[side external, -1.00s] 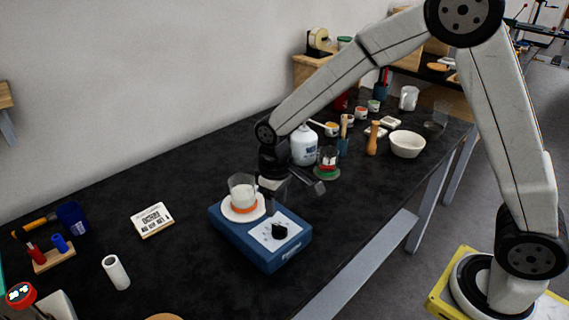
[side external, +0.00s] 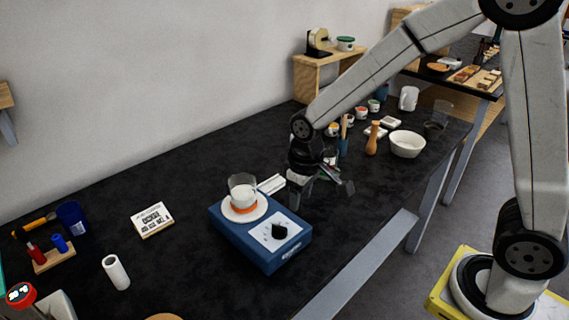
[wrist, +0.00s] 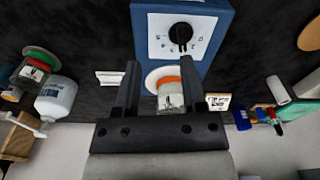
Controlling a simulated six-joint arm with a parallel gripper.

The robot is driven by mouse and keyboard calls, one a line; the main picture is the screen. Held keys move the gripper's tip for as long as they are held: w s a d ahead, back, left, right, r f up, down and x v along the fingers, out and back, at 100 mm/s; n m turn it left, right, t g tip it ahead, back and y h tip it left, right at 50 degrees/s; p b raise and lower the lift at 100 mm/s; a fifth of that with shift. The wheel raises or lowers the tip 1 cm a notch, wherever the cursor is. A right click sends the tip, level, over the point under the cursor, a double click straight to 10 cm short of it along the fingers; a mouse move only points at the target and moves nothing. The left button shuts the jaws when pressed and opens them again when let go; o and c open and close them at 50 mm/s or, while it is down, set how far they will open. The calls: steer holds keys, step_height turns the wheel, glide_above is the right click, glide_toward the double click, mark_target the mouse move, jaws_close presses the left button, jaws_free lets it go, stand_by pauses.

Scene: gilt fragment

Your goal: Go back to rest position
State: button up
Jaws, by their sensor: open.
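My gripper (side external: 318,190) is open and empty above the black table, to the right of the blue hot plate (side external: 262,255). The beaker (side external: 243,190) with white contents stands upright on the round white top of the hot plate, an orange band near its base. In the wrist view my gripper (wrist: 157,75) has its two fingers spread apart. The beaker (wrist: 170,98) shows between them, below the hot plate's dial (wrist: 181,33). I cannot tell the exact gap, but in the side view the gripper is apart from the beaker.
A white bowl (side external: 407,144), a wooden pepper mill (side external: 372,138) and several small jars stand behind my gripper at the right. The table's front right is clear.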

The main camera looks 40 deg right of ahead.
steer(key=s+d+m+t, duration=0.1)
steer(key=s+d+m, duration=0.1)
steer(key=s+d, duration=0.3)
steer(key=s, duration=0.4)
steer(key=shift+s+d+f+t, duration=0.25)
steer(key=shift+s+d+t, duration=0.05)
steer(key=shift+s+t, duration=0.1)
